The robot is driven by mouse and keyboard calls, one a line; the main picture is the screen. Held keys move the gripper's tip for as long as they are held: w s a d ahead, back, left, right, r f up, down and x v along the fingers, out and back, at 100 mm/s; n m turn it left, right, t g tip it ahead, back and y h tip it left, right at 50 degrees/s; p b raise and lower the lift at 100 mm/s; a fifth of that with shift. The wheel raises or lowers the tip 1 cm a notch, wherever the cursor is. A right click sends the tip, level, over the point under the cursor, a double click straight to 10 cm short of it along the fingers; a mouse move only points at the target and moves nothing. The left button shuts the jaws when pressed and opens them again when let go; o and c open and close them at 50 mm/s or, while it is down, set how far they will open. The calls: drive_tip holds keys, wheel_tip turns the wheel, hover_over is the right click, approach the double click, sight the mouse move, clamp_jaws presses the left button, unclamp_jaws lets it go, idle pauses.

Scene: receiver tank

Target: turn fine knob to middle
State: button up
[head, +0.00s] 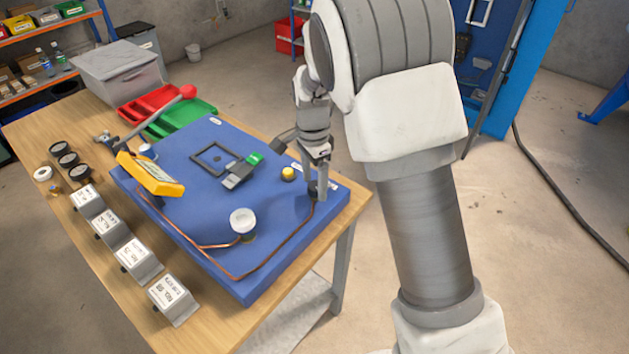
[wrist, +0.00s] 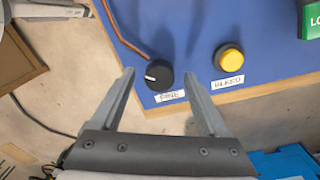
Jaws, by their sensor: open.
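The fine knob (wrist: 159,75) is a round black knob with a white pointer mark, next to a label reading FINE (wrist: 170,96) on the blue panel. The pointer mark lies toward the left in the wrist view. My gripper (wrist: 160,78) is open, with one finger to each side of the knob in the wrist view. I cannot tell whether the fingers touch it. In the head view my gripper (head: 318,185) is at the panel's right corner, and the knob (head: 311,189) is partly hidden by the fingers.
A yellow BLEED button (wrist: 229,58) sits right of the knob in the wrist view. A copper tube (head: 270,262) runs along the blue panel (head: 190,200) to near the knob.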

clamp_jaws()
idle(0.4)
drive_tip(key=shift+n, duration=0.3)
drive_tip(key=n+p, duration=0.1)
drive_tip(key=n, duration=0.4)
drive_tip(key=n+p, duration=0.1)
drive_tip(key=n, duration=0.5)
drive_tip(key=shift+s+d+n, duration=0.1)
drive_tip(key=shift+n, duration=0.2)
drive_tip(key=n+p, duration=0.1)
drive_tip(key=n, duration=0.5)
drive_tip(key=shift+r+n+t, duration=0.1)
drive_tip(key=shift+n+t, duration=0.2)
drive_tip(key=n+p, duration=0.1)
drive_tip(key=n, duration=0.4)
drive_tip(key=shift+n, duration=0.3)
